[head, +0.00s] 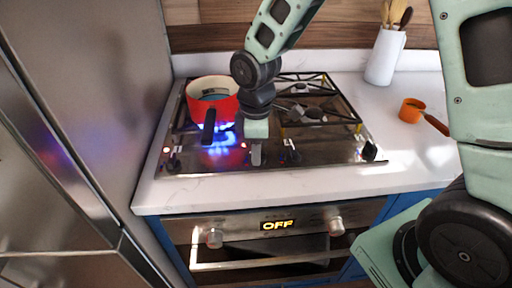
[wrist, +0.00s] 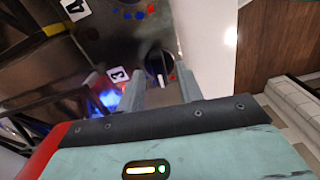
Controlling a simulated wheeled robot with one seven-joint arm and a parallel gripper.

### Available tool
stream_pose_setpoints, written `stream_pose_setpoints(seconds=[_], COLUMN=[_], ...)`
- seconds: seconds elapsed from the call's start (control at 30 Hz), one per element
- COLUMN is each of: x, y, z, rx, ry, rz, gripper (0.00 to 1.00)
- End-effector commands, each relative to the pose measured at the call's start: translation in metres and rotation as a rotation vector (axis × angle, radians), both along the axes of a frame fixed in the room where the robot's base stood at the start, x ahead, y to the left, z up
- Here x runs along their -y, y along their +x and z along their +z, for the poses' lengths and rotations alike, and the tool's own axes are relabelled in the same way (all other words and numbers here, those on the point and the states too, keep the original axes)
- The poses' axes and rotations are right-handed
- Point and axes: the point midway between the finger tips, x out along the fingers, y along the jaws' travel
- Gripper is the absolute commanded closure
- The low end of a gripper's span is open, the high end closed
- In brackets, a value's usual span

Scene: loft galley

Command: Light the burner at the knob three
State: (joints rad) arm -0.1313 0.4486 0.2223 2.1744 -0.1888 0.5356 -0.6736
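In the wrist view, a round black knob (wrist: 160,65) with a white pointer line sits beside a white label "3" (wrist: 118,74). My gripper (wrist: 162,82) has its two fingers apart, with the knob between and just beyond their tips; I cannot tell if they touch it. In the head view my gripper (head: 256,155) points down at the front of the cooktop (head: 330,158) and hides this knob. A blue flame (head: 222,154) burns at the front left, by a red pot (head: 225,107); the flame also shows in the wrist view (wrist: 109,98).
Other knobs stand along the front edge, at the left (head: 172,164), right of my gripper (head: 292,154) and far right (head: 369,151). A label "4" (wrist: 76,9) shows in the wrist view. The oven display (head: 277,225) reads OFF.

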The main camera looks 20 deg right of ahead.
Motion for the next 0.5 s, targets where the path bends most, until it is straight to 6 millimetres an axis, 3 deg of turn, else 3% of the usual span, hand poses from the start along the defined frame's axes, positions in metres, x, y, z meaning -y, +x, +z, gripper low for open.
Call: stream_pose_setpoints(seconds=[0.27,0.5], x=[0.000,0.000], y=[0.000,0.001], z=[0.005,0.047], rx=[0.001,0.007], ry=[0.001,0.001], rz=[-0.001,-0.001], gripper=[0.64,0.64])
